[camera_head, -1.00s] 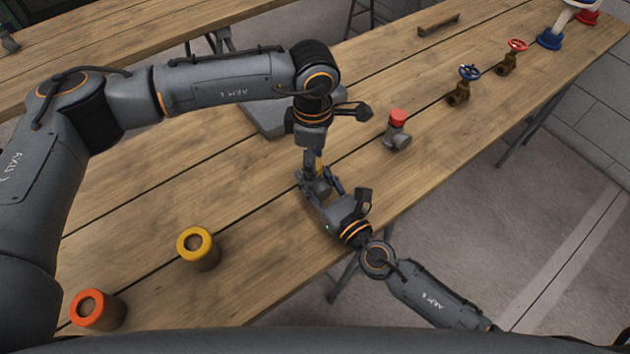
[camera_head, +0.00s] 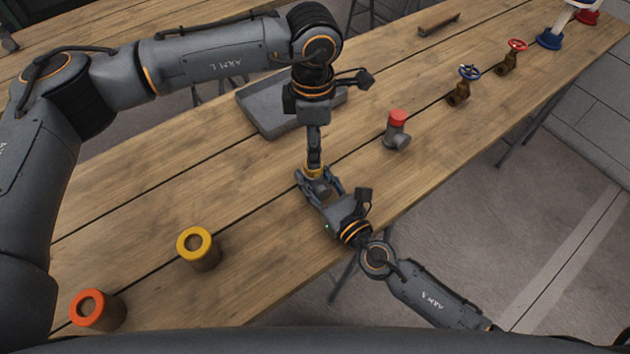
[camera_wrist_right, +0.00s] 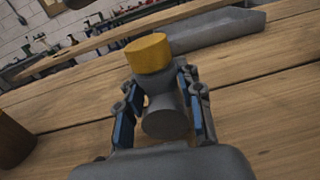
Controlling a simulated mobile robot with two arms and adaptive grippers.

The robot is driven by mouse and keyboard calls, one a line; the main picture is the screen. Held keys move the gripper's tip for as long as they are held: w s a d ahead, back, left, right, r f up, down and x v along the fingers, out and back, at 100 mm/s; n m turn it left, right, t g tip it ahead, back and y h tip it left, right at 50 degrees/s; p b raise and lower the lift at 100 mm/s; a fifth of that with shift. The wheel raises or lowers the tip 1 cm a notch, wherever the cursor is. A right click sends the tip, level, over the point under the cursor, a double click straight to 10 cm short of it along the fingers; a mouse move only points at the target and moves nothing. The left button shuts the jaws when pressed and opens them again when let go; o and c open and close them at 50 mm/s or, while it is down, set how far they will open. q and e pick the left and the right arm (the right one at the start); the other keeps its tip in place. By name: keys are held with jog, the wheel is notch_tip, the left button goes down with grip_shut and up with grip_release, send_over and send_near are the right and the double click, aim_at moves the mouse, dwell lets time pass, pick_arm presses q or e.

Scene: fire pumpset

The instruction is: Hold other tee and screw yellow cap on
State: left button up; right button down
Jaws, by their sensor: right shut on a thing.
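A grey tee with a yellow cap (camera_wrist_right: 148,54) seated on its top port stands upright in the right wrist view. My right gripper (camera_wrist_right: 162,108) is shut around the tee's body (camera_wrist_right: 166,118), with a finger on each side. In the head view the yellow cap (camera_head: 314,171) shows between my right gripper's (camera_head: 319,181) fingers, with the tee mostly hidden. My left gripper (camera_head: 314,160) points down just above the cap; it looks narrow from here, and I cannot tell its finger gap. It does not show in the right wrist view.
Another tee with a red cap (camera_head: 397,130) stands to the right. Valves with blue (camera_head: 460,88) and red (camera_head: 511,57) handwheels lie beyond. A grey tray (camera_head: 262,115) is behind my left wrist. Yellow-ringed (camera_head: 198,250) and orange-ringed (camera_head: 97,311) holders stand at front left.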

pick_arm(q)
notch_tip(320, 180, up, 3)
jog(key=n, duration=0.6)
jog(key=shift+f+n, duration=0.2)
jog(key=shift+n, duration=0.2)
jog(key=shift+f, duration=4)
grip_shut()
jog(key=shift+o, duration=0.9)
grip_release()
jog(key=shift+r, duration=0.1)
